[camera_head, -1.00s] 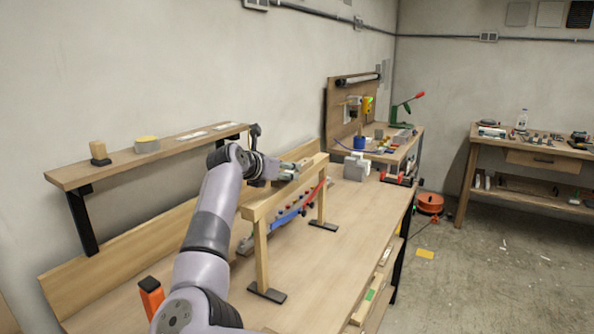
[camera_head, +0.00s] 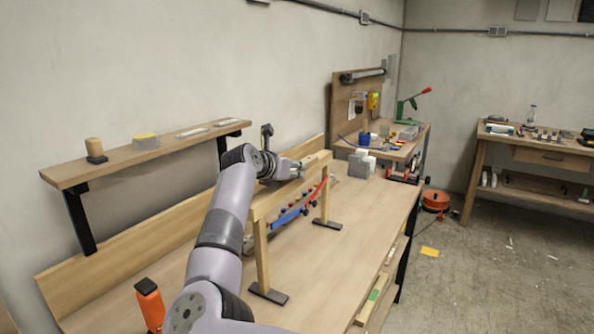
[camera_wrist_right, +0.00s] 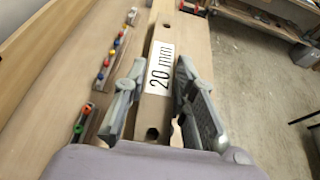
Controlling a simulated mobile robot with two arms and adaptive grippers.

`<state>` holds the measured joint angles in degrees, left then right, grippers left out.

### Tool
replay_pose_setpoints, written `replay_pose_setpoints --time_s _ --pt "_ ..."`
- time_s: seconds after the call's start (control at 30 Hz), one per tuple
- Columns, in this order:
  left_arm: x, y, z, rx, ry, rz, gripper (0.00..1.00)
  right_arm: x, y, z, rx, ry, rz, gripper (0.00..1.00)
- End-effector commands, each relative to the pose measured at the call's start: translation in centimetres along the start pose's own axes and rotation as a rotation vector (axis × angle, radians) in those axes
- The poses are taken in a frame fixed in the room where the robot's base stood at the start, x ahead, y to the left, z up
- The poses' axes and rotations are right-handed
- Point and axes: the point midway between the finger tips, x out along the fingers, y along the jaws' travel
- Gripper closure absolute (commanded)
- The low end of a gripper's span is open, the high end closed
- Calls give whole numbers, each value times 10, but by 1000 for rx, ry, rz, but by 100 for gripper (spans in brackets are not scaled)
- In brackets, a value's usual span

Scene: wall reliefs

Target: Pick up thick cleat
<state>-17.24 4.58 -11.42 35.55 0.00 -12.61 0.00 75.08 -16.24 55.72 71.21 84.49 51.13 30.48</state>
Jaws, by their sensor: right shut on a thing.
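The thick cleat (camera_wrist_right: 153,112) is a pale wooden bar with a white "20 mm" label and a hole near each end. In the right wrist view it lies lengthwise between the two grey fingers of my right gripper (camera_wrist_right: 160,80), which is shut on it. In the head view my right gripper (camera_head: 295,170) is at the top of a wooden stand (camera_head: 262,208) on the bench. The cleat's far end (camera_head: 318,158) shows just past the fingers. I cannot tell whether the cleat touches the stand's top bar. My left gripper is not in view.
A wall shelf (camera_head: 120,163) with small items is at the left. An orange-handled object (camera_head: 150,305) stands at the front left. The bench top (camera_head: 345,235) right of the stand is clear.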

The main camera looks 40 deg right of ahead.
Motion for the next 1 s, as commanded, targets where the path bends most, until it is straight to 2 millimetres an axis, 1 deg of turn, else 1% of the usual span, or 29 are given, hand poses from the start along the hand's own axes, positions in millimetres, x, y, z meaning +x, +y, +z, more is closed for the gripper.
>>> replay_pose_setpoints --time_s 0.03,0.2,0.53,0.67,0.77,0.87,0.97,1.0 --pt "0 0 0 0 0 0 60 0 1 0 0 0 2 90" --pt "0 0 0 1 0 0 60 -1 1 0 0 0 3 100" --pt "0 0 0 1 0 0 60 -1 2 1 0 -2 4 100" --pt "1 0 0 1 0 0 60 -3 2 5 1 -3 4 100" --pt "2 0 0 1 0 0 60 -6 2 12 2 -4 5 100" --pt "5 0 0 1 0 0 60 -11 2 25 4 -4 5 100" --pt "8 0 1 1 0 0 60 -19 2 44 4 -5 5 100" --pt "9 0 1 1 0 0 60 -22 1 53 5 -5 5 100"
